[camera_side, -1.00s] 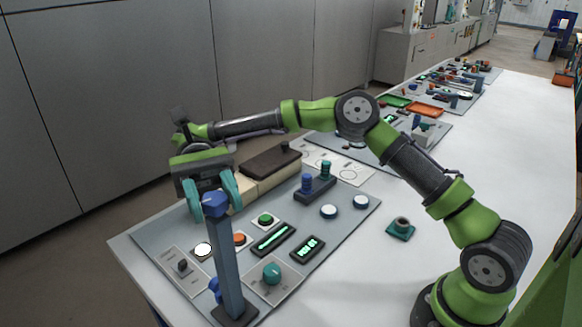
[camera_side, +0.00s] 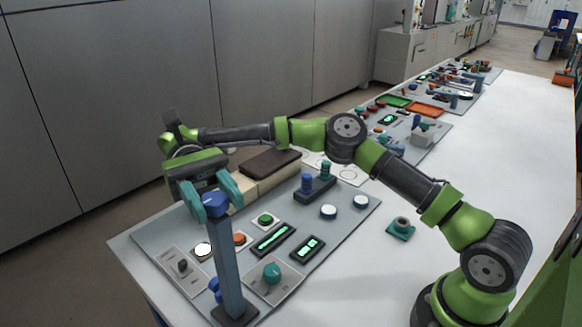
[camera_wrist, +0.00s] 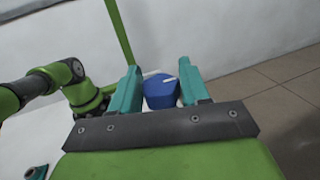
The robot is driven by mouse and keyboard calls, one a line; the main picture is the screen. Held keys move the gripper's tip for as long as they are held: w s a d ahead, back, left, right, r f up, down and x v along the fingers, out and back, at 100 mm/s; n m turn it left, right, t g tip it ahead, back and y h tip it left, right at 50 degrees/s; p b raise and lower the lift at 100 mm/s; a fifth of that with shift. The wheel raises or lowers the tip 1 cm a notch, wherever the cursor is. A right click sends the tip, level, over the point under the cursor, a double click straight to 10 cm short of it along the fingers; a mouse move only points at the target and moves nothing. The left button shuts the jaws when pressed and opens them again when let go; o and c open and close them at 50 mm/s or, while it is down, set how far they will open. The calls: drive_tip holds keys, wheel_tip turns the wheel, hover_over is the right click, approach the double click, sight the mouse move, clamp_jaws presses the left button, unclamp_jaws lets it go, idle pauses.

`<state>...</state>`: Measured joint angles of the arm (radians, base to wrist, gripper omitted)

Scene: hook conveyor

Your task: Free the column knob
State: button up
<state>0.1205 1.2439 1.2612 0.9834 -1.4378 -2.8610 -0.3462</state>
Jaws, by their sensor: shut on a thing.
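The column (camera_side: 228,265) is a tall grey-blue post standing upright on a dark base at the near edge of the panel. A blue knob (camera_side: 215,203) sits on its top. My gripper (camera_side: 214,200) is at the column top with its teal fingers on either side of this knob, shut on it. In the wrist view the blue knob (camera_wrist: 160,92) shows between the two teal fingers, with a small white mark on top. A second blue knob (camera_side: 215,288) sits low on the column's left side, partly hidden by the post.
The grey panel (camera_side: 345,215) carries a teal dial (camera_side: 271,273), a black switch (camera_side: 183,266), lit buttons, green displays and a blue two-post block (camera_side: 315,186). A brown-topped box (camera_side: 268,166) stands behind. A teal-based part (camera_side: 401,228) lies on the open white table to the right.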

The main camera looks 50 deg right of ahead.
sight(220, 199)
drive_tip(key=o, duration=0.9)
drive_tip(key=shift+r, duration=0.5)
drive_tip(key=r, duration=0.2)
drive_tip(key=shift+s+d+r, duration=0.25)
drive_tip(key=shift+s+r, duration=0.05)
drive_tip(key=shift+r, duration=0.1)
drive_tip(key=s+d, duration=0.3)
drive_tip(key=s, duration=0.1)
drive_tip(key=s+d, duration=0.3)
drive_tip(key=s, duration=0.1)
drive_tip(key=s+d+r, duration=0.1)
drive_tip(key=s+d, duration=0.2)
drive_tip(key=s, duration=0.1)
drive_tip(key=shift+s+r, duration=0.1)
drive_tip(key=shift+s, duration=0.1)
